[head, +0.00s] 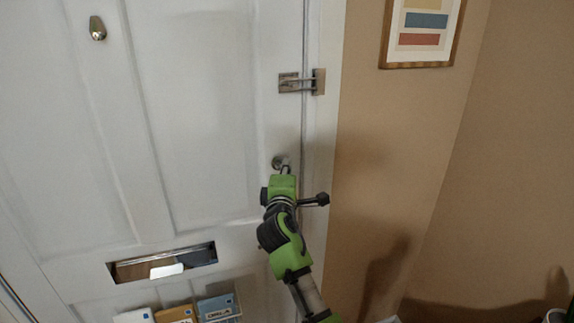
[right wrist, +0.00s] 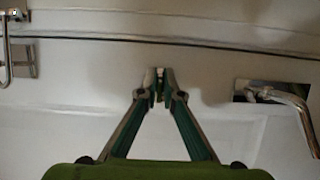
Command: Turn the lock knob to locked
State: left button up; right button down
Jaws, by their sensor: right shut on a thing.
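The lock knob (right wrist: 160,88) is a small brass-coloured piece on the white door, mostly hidden between my right fingertips in the right wrist view. In the head view a round metal fitting (head: 279,161) shows just above my right gripper (head: 285,170), near the door's right edge. My right gripper also shows in the right wrist view (right wrist: 159,82), with its fingertips closed together on the knob. How far the knob is turned cannot be told. My left gripper is not in view.
A swing-bar latch (head: 300,83) sits above on the door edge. A metal lever handle (right wrist: 285,100) stands beside my gripper in the right wrist view. A mail slot (head: 165,264) is lower left, above several cards or booklets (head: 178,314). The tan wall (head: 400,150) is to the right.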

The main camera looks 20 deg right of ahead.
jog(key=shift+a+r, duration=0.1)
jog(key=shift+r, duration=0.05)
dwell(0.3)
jog(key=c, duration=2.2)
grip_release()
jog(key=v, duration=1.2)
